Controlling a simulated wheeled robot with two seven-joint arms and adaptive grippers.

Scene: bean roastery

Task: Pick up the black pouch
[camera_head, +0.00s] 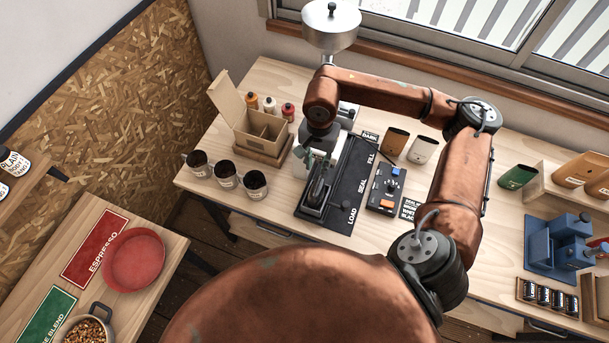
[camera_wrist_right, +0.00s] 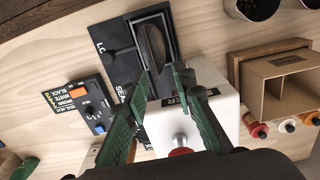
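The black pouch (camera_head: 318,187) lies in the recess at the LOAD end of a black station plate (camera_head: 346,193). In the wrist view the dark pouch (camera_wrist_right: 152,42) shows as a narrow shape in the recess, just beyond the fingertips. My right gripper (camera_head: 318,158) is above the station, close to the pouch's far end in the head view. In the wrist view its green fingers (camera_wrist_right: 162,76) are apart with nothing between them. The exact gap between fingertips and pouch cannot be told. My left gripper is not in view.
A cardboard box (camera_head: 252,122) and several small bottles (camera_head: 270,106) stand left of the gripper. Several dark cups (camera_head: 227,174) stand nearer left. A control box (camera_head: 385,190) and brown and white pouches (camera_head: 396,141) are right. A silver hopper (camera_head: 331,25) stands behind.

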